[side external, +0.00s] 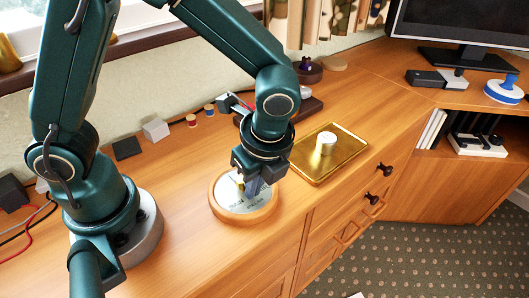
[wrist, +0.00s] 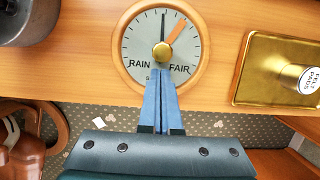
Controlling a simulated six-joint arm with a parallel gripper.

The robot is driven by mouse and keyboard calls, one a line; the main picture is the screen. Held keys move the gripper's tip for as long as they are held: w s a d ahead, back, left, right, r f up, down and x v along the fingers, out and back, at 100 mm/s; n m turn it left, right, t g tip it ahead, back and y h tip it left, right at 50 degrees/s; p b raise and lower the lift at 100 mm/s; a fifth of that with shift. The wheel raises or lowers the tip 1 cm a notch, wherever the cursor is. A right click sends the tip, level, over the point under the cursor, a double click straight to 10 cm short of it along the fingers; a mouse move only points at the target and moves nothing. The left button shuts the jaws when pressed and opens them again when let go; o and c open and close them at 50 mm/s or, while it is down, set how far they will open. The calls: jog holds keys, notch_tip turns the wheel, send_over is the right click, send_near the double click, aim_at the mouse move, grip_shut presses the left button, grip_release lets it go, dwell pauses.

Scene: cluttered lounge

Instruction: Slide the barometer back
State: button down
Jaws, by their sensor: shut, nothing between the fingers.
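The barometer (side external: 243,211) is a round dial with a wooden rim, lying face up on the wooden cabinet top close to its front edge. In the wrist view the barometer (wrist: 201,76) shows RAIN and FAIR lettering, a dark hand, an orange hand and a brass centre knob. My gripper (side external: 254,190) is over the dial, with its fingers pointing down. In the wrist view the blue fingers of my gripper (wrist: 160,78) are together and empty, just below the knob and covering part of the lower dial. Whether they touch it I cannot tell.
A brass tray (side external: 304,174) with a white tin (side external: 326,143) stands to the right of the barometer. Small blocks and spools (side external: 191,120) sit along the back by the wall. Bare cabinet top (side external: 175,172) lies to the left. Drawers with knobs are below the front edge.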

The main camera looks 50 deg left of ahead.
jog(key=shift+a, duration=0.1)
jog(key=a, duration=1.3)
jog(key=shift+a, duration=0.4)
